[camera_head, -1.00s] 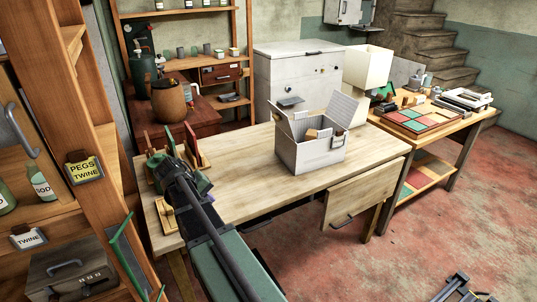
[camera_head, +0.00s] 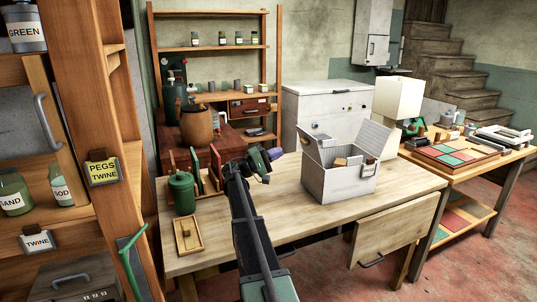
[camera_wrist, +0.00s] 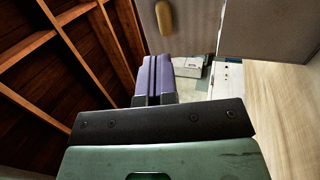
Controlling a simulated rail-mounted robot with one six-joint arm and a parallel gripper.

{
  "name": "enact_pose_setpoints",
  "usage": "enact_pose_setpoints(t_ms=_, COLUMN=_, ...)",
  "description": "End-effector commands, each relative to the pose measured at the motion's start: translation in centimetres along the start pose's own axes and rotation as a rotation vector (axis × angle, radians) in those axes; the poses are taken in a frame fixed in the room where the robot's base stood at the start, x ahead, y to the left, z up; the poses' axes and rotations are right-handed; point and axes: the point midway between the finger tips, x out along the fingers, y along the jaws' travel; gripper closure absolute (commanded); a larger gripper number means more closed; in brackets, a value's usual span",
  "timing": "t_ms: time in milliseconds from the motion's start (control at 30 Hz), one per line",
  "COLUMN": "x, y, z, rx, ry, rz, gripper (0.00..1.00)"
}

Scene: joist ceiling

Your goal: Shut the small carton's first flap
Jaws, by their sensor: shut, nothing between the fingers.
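The small carton (camera_head: 338,187) is a pale grey box standing on the wooden bench. Its top is open. One flap (camera_head: 313,147) stands up on the left and another (camera_head: 374,138) on the right; a tan block (camera_head: 341,162) shows inside. My gripper (camera_head: 268,157) is shut and empty, left of the carton and apart from it, at about flap height. In the wrist view its purple fingers (camera_wrist: 153,78) lie together. Grey panels (camera_wrist: 270,28) beyond them look like the carton's walls or flaps, but I cannot tell which.
A green canister (camera_head: 182,193), upright dividers (camera_head: 215,167) and a small wooden tray (camera_head: 187,236) stand on the bench's left part. The bench top (camera_head: 310,235) is bare in front of the carton. A side table (camera_head: 470,170) stands at the right.

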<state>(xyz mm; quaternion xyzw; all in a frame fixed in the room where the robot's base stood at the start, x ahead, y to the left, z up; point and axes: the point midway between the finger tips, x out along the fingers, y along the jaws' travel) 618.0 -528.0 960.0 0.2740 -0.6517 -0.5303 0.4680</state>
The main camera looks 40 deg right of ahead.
Motion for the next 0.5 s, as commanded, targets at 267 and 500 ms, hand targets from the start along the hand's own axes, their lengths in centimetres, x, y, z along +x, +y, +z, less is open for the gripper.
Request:
enact_pose_setpoints(t_ms=267, x=5.8, y=0.3, z=0.0, rx=-0.001, ry=-0.002, rz=0.000, gripper=1.00)
enact_pose_setpoints(t_ms=500, x=7.7, y=0.0, z=0.0, rx=0.000, ry=0.000, rz=-0.001, gripper=1.00)
